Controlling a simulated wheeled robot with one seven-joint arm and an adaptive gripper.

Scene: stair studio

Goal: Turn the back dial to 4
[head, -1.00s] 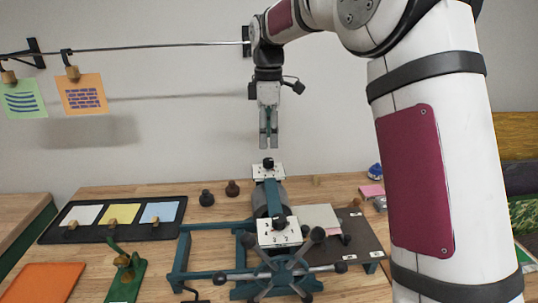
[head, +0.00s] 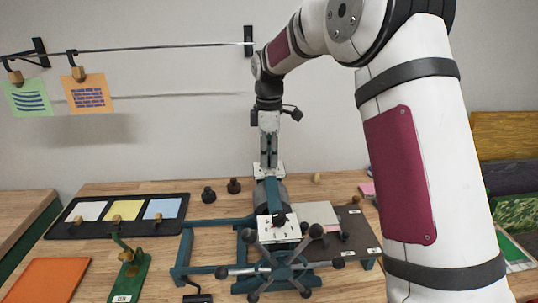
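The back dial (head: 258,171) is a white plate with dark marks at the far end of the teal press. Its dark knob is hidden by my gripper (head: 268,164), which points straight down right at the dial. I cannot tell whether the fingers are around the knob or touching it, nor how far apart they are. The dial's marks are too small and too covered to read. The front dial (head: 265,235) is a larger white plate with a dark knob (head: 279,220) on top, nearer the camera.
The press (head: 182,252) has a spoked wheel (head: 283,264) at its front. Two dark knobs (head: 208,194) stand left of the back dial. A black tray (head: 65,230) with colored cards lies at left. Prints (head: 90,94) hang from a rail above. My arm covers the right side.

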